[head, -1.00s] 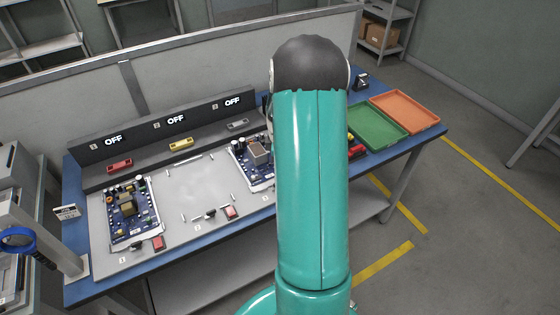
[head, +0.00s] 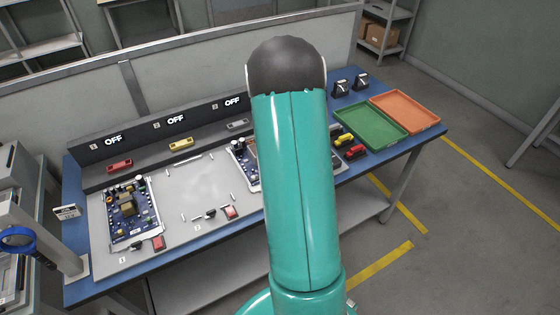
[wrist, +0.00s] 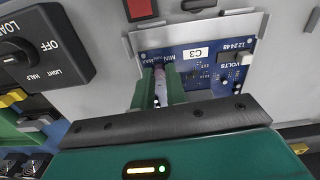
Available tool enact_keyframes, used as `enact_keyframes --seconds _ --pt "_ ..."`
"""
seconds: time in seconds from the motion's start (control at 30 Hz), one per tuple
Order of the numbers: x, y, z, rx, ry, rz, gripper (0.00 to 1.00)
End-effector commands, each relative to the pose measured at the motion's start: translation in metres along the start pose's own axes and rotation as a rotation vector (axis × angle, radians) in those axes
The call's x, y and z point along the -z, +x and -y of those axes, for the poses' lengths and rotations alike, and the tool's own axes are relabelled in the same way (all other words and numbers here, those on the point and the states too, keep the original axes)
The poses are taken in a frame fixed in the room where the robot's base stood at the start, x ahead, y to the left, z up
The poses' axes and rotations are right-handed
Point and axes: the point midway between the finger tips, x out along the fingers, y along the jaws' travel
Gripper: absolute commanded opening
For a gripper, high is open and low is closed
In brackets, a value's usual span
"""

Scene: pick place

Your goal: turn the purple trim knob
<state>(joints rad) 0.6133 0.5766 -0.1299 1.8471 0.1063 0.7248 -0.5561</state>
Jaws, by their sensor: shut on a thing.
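In the wrist view, my gripper (wrist: 161,88) has its two green fingers closed around the purple trim knob (wrist: 160,73), a small pale-purple post. The knob stands on a blue circuit board (wrist: 205,68) marked C3, with "MIN" and "MAX" printed beside the knob and "VOLTS 12 24 48" further right. Fingers and gripper body hide part of the knob and the board's near part. In the head view, my arm hides my gripper and the knob; only the left edge of that board (head: 240,172) shows.
A black LOAD selector (wrist: 40,50) and a red button (wrist: 138,8) lie near the board in the wrist view. In the head view, another board (head: 122,228) sits at left, with an empty bay between. Green (head: 369,127) and orange (head: 410,113) trays stand right.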

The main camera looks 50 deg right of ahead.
Motion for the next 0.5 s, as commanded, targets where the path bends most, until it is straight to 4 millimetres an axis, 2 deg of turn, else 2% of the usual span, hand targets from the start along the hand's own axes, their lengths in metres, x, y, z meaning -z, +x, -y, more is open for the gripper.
enact_keyframes --seconds 0.5 --pt "0.0007 -0.0004 0.0005 -0.001 0.488 -0.001 0.0"
